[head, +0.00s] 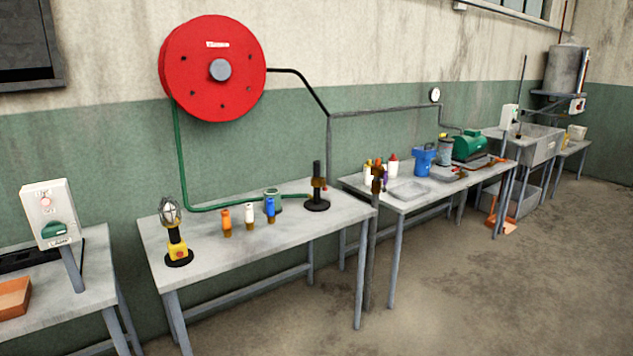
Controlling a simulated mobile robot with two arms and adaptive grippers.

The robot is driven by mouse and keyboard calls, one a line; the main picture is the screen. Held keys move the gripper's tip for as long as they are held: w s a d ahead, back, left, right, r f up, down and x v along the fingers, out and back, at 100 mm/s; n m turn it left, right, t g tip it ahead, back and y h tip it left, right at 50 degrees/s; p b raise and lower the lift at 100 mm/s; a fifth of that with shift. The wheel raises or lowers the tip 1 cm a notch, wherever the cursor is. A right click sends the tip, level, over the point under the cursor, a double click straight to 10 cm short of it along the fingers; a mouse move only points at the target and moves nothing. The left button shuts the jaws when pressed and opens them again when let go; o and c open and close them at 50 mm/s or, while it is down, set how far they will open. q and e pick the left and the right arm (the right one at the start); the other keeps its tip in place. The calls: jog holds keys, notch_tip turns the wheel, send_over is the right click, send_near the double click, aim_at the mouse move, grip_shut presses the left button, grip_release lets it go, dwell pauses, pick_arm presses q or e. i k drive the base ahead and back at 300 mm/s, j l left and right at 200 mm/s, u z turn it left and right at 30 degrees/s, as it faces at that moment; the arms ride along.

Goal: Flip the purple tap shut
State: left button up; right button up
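A brown tap fitting (377,185) tops an upright post between the two middle tables. A small purple part (385,181), which looks like the purple tap's lever, shows on its right side. It is too small to tell whether it is open or shut. Neither of my grippers is in view, and nothing touches the tap.
The near table (300,230) bears a yellow caged lamp (176,238), orange, white and blue nozzles, and a black stand (317,192). The farther table (430,200) holds bottles, a tray and a blue can (424,160). The floor (480,290) in front is clear.

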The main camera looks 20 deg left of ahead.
aim_at(384, 189)
jog(key=u, duration=0.1)
jog(key=i+j+z, duration=0.25)
jog(key=i, duration=0.55)
jog(key=i+j+z, duration=0.2)
jog(key=i+j, duration=0.3)
jog(key=i, duration=0.25)
jog(key=i+j+z, duration=0.25)
jog(key=i+j, duration=0.35)
jog(key=i, duration=0.1)
